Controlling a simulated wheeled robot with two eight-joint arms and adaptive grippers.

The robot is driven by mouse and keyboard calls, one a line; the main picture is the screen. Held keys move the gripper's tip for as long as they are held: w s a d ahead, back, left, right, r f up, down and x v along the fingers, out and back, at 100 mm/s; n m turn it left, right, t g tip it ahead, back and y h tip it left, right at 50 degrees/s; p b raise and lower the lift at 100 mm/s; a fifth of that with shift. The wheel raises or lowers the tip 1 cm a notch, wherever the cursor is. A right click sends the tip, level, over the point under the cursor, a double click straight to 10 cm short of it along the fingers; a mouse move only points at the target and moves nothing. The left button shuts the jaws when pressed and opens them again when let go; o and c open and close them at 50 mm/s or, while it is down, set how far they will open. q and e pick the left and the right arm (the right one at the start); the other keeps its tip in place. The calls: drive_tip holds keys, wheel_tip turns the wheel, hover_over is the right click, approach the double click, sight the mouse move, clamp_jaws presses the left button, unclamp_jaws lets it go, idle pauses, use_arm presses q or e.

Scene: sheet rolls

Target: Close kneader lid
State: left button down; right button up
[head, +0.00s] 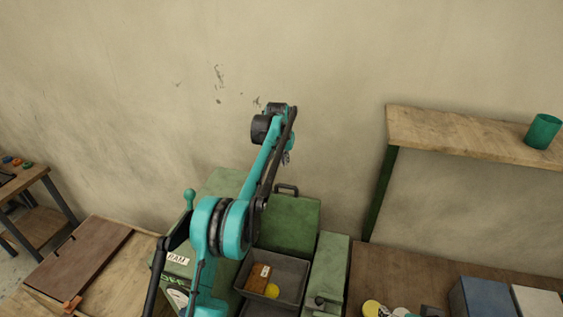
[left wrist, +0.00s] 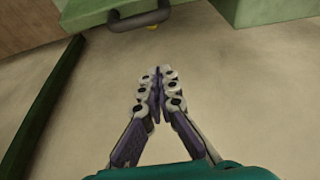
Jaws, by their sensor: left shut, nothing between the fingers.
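The green kneader (head: 228,183) stands against the wall in the head view. Its green lid (head: 290,225) stands raised behind the dark open trough (head: 290,268), with a dark handle (head: 287,187) at its top edge. My left gripper (head: 286,158) is above the lid handle in the picture, shut and empty, partly hidden by my arm. In the left wrist view the shut fingertips (left wrist: 158,72) are apart from the handle (left wrist: 140,20), which shows at the top on the green lid (left wrist: 88,10). My right gripper is not in view.
The trough holds a brown block (head: 258,278) and a yellow piece (head: 272,291). A green-knobbed lever (head: 189,196) rises left of the kneader. A wooden shelf (head: 450,135) with a green cup (head: 543,131) is at the right. A brown board (head: 80,262) lies on the left bench.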

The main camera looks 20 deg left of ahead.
use_arm(q)
drive_tip(key=x, duration=0.8)
drive_tip(key=s+p, duration=0.1)
drive_tip(key=s, duration=0.2)
drive_tip(key=shift+s+f, duration=0.2)
drive_tip(key=shift+s, duration=0.2)
drive_tip(key=shift+s+a, duration=0.1)
drive_tip(key=shift+s, duration=0.1)
